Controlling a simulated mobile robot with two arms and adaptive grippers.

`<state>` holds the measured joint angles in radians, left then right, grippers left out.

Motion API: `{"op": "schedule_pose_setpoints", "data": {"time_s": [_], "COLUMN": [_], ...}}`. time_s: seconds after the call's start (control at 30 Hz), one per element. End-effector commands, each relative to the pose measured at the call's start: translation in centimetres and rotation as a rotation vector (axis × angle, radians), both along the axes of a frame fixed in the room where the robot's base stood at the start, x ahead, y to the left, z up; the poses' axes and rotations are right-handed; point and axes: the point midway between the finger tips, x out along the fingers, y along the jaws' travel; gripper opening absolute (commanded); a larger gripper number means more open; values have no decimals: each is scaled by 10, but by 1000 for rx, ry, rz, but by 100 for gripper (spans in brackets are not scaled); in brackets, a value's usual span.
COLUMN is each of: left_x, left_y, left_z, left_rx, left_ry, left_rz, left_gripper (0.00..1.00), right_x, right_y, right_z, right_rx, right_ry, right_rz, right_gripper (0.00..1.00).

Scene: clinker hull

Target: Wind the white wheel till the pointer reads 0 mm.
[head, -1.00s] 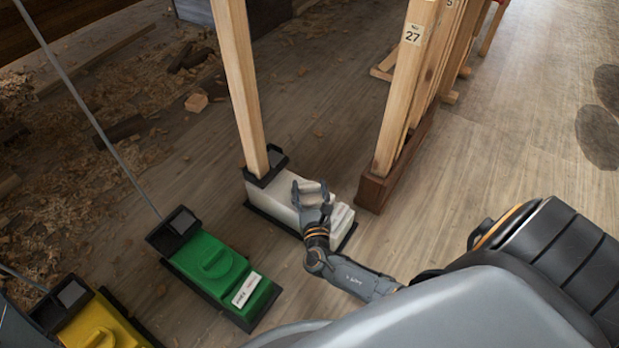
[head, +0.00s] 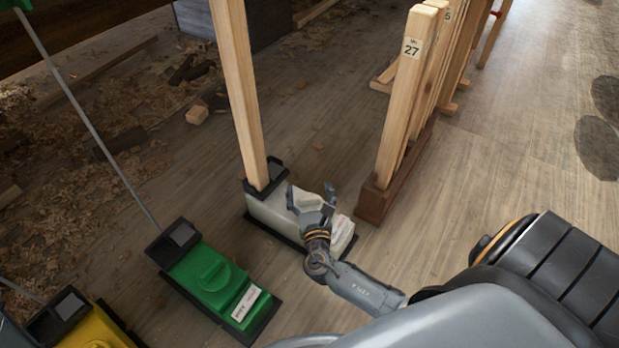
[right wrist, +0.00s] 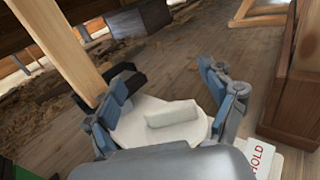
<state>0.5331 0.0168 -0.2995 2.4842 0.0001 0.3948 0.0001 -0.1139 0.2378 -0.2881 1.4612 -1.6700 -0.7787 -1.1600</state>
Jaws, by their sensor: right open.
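The white unit (head: 268,211) stands on the floor, with a wooden post (head: 238,90) rising from the black holder at its far end. Its white wheel (right wrist: 135,128) is a disc with a raised grip bar (right wrist: 171,114), seen in the right wrist view. My right gripper (head: 312,196) is over the unit and hides most of the wheel in the head view. In the right wrist view the gripper (right wrist: 168,80) is open, its fingers on either side of the grip bar, with a gap to it. I cannot see the pointer or its scale. My left gripper is not in view.
A green unit (head: 209,277) and a yellow unit (head: 92,333) stand to the left, with thin rods rising near them. A wooden rack (head: 378,199) holding planks, one marked 27, stands close right of the white unit. Shavings litter the floor at left.

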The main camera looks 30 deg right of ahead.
Motion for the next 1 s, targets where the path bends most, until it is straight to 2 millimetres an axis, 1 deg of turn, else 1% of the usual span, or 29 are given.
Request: {"op": "schedule_pose_setpoints", "data": {"time_s": [0.03,0.2,0.33,0.5,0.93,1.0], "left_x": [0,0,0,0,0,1], "left_y": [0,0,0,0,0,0], "left_z": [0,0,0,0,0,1], "left_rx": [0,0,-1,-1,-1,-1], "left_ry": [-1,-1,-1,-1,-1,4], "left_rz": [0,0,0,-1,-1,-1], "left_gripper": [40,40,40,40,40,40], "right_x": [0,0,0,0,0,1], "right_y": [0,0,0,0,0,3], "right_z": [10,38,50,55,55,57], "right_rx": [3,3,1,-1,0,21], "right_ry": [-4,-4,-2,0,0,-4], "right_rz": [1,0,0,1,1,11], "right_gripper": [83,83,83,83,83,83]}}
